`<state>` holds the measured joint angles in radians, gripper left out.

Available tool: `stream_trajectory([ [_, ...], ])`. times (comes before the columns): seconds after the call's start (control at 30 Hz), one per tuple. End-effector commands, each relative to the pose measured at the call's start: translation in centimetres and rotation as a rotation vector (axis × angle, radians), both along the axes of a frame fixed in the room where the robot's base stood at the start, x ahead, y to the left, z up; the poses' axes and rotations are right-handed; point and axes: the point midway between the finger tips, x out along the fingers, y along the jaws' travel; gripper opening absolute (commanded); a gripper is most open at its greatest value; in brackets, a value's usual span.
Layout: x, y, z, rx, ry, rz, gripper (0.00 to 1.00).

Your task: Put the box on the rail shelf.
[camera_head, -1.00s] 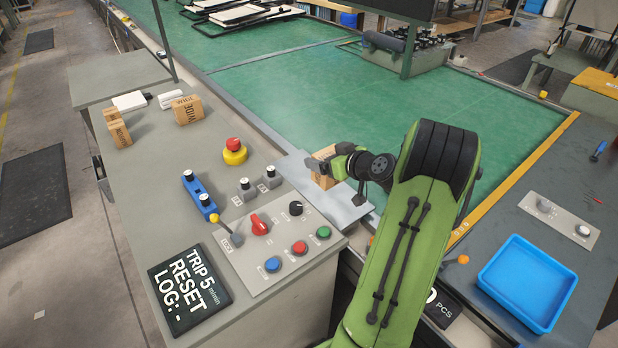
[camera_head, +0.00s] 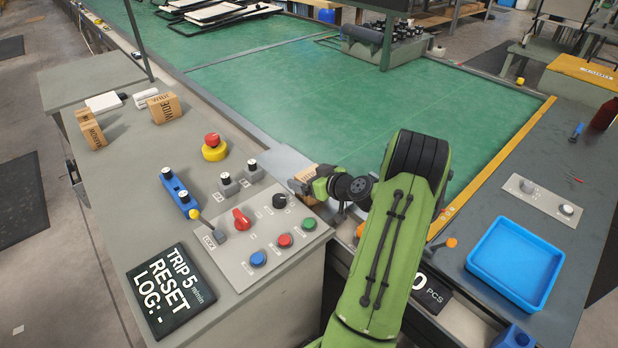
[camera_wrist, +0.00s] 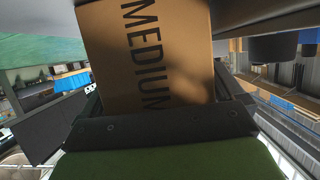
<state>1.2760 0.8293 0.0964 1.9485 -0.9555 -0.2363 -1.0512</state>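A cardboard box printed MEDIUM (camera_wrist: 150,55) fills the middle of the wrist view, pressed close against the dark gripper parts. In the head view a small part of this box (camera_head: 304,173) shows at my gripper (camera_head: 309,183), which is shut on it. A flat grey plate (camera_head: 282,161), which looks like the rail shelf, lies between the control console and the green belt. My gripper and the box cover its near part. I cannot tell whether the box touches the plate.
The control console (camera_head: 150,228) with knobs, buttons and a yellow-red emergency stop (camera_head: 213,146) is close on the left. Several cardboard boxes, one marked WIDE (camera_head: 164,107), stand at its back. A blue tray (camera_head: 513,263) is on the right bench.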

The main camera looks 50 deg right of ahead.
Motion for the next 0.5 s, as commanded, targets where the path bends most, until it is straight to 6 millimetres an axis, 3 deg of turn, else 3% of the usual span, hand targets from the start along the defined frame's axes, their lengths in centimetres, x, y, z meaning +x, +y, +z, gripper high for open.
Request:
stream_trajectory([
  [0.33,-0.2,0.0,0.6,0.001,0.000,-0.001,1.00],
  [0.5,-4.2,0.3,2.1,0.001,0.001,-0.008,1.00],
])
